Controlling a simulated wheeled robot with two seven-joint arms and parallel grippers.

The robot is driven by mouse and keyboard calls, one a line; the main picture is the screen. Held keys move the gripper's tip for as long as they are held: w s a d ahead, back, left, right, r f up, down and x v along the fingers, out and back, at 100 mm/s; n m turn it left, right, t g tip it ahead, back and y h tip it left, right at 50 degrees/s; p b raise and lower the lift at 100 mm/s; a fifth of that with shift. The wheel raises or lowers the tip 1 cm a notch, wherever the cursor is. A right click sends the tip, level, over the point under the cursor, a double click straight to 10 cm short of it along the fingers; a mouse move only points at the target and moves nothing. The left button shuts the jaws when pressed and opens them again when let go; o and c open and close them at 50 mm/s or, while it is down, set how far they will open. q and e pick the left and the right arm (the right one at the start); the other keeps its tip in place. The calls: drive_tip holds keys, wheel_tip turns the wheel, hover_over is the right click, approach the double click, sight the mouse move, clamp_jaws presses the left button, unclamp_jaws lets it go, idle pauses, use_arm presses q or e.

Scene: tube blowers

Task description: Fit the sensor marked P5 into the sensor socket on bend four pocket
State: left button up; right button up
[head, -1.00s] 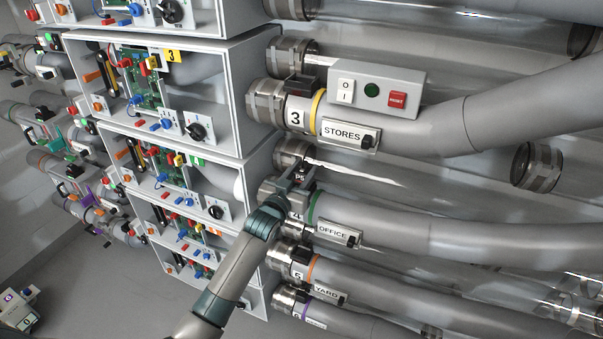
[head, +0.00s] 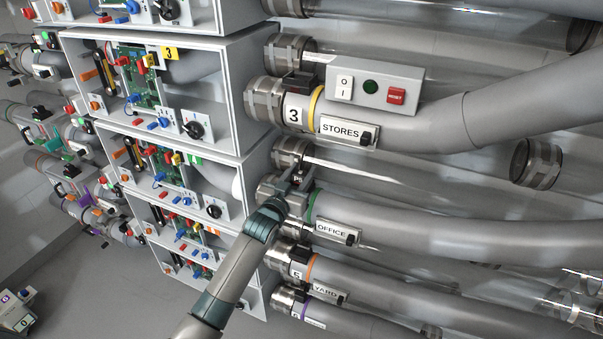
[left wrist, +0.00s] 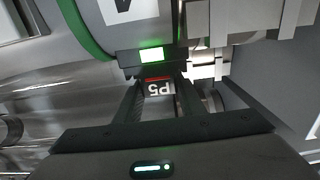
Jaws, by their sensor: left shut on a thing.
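The P5 sensor (left wrist: 160,88) is a dark block with a red stripe and an upside-down white P5 mark in the left wrist view. My left gripper (left wrist: 157,92) is shut on it. The sensor's far end is against or close to a black block with a bright greenish-white light (left wrist: 152,55), probably the socket; I cannot tell whether it is seated. That block lies beside the green-ringed pipe. In the head view my left gripper (head: 297,183) is at the pipe collar by the OFFICE plate (head: 331,232), largely hiding sensor and socket. My right gripper is not in view.
The STORES pipe (head: 430,125) with its grey switch box (head: 375,84) runs above the gripper. The YARD pipe (head: 400,290) runs below. Open white cabinets (head: 150,92) with wiring and knobs stand close on the left.

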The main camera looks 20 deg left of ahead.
use_arm(q)
drive_tip(key=shift+f, duration=0.25)
drive_tip(key=o, duration=1.1)
drive_tip(key=shift+s, duration=0.15)
drive_tip(key=shift+s+f+b, duration=0.1)
drive_tip(key=shift+s+b, duration=0.25)
drive_tip(key=shift+s, duration=0.15)
drive_tip(key=shift+s+a+b, duration=0.2)
drive_tip(key=shift+s+b, duration=1)
drive_tip(key=shift+s, duration=2.85)
drive_tip(key=shift+s+a+b, duration=0.15)
drive_tip(key=shift+s+b, duration=1.05)
drive_tip(key=shift+s, duration=2.8)
